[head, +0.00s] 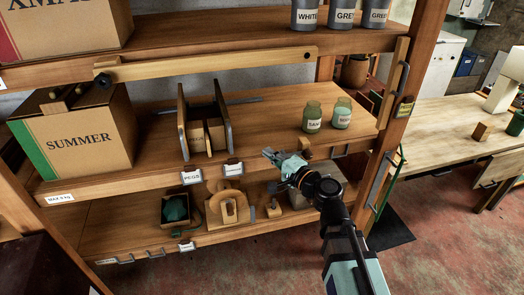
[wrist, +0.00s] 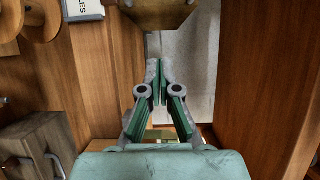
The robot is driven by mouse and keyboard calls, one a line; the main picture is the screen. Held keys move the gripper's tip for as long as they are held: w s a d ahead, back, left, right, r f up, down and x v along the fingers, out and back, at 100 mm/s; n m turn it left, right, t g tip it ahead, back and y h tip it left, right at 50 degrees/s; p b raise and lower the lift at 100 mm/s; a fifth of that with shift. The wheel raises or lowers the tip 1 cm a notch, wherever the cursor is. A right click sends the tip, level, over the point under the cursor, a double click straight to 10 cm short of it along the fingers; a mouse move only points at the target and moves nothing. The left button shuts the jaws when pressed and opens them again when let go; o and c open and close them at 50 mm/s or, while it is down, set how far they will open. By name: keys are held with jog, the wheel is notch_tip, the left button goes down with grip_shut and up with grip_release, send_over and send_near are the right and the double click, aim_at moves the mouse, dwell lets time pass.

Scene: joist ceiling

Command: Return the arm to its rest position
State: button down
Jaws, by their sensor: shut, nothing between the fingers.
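My gripper (head: 268,153) is at the front edge of the middle shelf (head: 275,122) in the head view, at the end of my teal and black arm. It points up and to the left, between the shelf labels and the two jars. In the wrist view my gripper (wrist: 158,66) has its two fingers together at the tips, with nothing between them. Wooden surfaces fill both sides of that view, with a pale strip between them.
A SUMMER box (head: 80,140), a wooden rack (head: 204,125) and two green jars (head: 312,117) (head: 342,113) stand on the middle shelf. Wooden items, including an arched one (head: 228,207), sit on the lower shelf. A workbench (head: 455,128) is at right. Red floor (head: 440,255) is open at lower right.

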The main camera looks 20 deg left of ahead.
jog(key=s+d+f+n+g+h, duration=0.2)
jog(key=s+d+f+g+h, duration=0.3)
jog(key=f, duration=0.8)
jog(key=s+d+f+n+g+h, duration=0.1)
jog(key=s+d+f+n+h, duration=0.15)
jog(key=d+f, duration=0.7)
jog(key=s+d+f+n+g+h, duration=0.2)
jog(key=s+d+f+h, duration=0.15)
jog(key=f, duration=1.25)
jog(key=s+d+f+g+h, duration=0.1)
jog(key=s+d+f+g, duration=0.1)
jog(key=s+d+f, duration=0.4)
jog(key=s+d+f+g+h, duration=0.2)
jog(key=s+d+f, duration=0.4)
jog(key=s, duration=0.6)
jog(key=s+d+f+g+h, duration=0.1)
jog(key=s+d+f+g, duration=0.2)
jog(key=s+d+f, duration=0.3)
jog(key=s+d, duration=0.3)
jog(key=s, duration=0.1)
jog(key=shift+d+f+m+g+h, duration=0.3)
jog(key=shift+f+m+h, duration=0.05)
jog(key=shift+f+h, duration=0.05)
